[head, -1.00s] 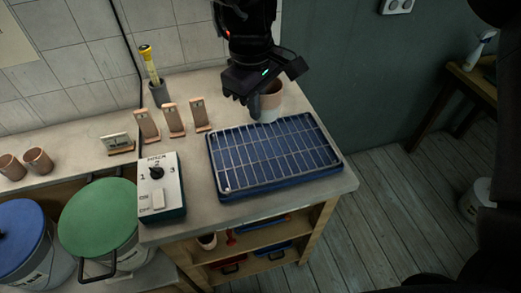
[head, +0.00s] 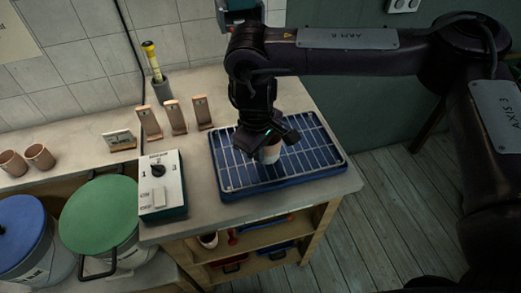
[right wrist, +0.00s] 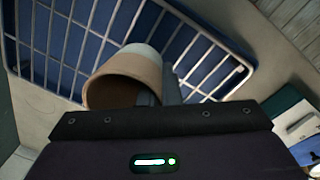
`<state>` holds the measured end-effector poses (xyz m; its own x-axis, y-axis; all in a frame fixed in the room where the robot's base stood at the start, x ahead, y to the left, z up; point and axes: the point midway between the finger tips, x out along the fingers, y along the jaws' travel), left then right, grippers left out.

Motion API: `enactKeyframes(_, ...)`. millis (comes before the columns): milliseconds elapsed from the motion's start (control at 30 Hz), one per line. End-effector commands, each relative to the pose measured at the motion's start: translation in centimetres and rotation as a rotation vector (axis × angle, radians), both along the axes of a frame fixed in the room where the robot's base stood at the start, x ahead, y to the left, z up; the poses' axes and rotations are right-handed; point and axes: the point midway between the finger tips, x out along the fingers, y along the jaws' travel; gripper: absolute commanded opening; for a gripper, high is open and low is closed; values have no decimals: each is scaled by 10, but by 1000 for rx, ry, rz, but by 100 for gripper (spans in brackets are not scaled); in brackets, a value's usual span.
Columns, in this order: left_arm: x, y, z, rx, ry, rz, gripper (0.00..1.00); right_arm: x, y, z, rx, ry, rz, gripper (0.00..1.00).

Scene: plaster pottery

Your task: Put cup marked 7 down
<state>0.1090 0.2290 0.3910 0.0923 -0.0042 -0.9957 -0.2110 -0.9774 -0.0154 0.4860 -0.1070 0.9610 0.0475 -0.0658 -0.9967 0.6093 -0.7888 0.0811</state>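A terracotta cup with a pale lower part (head: 269,154) is at my right gripper (head: 270,143), over the middle of the wire rack on the blue tray (head: 222,177). In the right wrist view the cup (right wrist: 118,72) is seen at its open mouth, with the rack bars behind it. My right gripper (right wrist: 160,90) is shut on the cup's wall, one finger inside the mouth and one outside. I cannot tell whether the cup's base touches the rack. No mark 7 is visible. My left gripper is not in view.
A control box with a dial (head: 162,183) stands left of the tray. Several wooden stands (head: 175,117) and a grey pot with a yellow-handled tool (head: 162,90) are behind. Two cups (head: 39,157) sit at far left. The rack around the held cup looks clear.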

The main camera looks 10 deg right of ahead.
Motion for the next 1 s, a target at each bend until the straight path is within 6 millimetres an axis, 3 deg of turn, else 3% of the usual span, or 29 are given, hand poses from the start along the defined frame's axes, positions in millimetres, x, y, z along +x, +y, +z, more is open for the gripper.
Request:
enactKeyframes(200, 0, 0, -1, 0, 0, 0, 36, 0, 0, -2, 0, 0, 0, 0)
enactKeyframes(400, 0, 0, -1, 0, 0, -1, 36, 0, 0, -2, 0, 0, 0, 26)
enactKeyframes(667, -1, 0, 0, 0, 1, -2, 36, 0, 0, -1, -1, -1, 0, 26)
enactKeyframes(833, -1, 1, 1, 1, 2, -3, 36, 1, 1, 14, 0, -5, 2, 26)
enactKeyframes(1000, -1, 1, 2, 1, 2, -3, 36, 0, 3, 48, -1, -8, 1, 26)
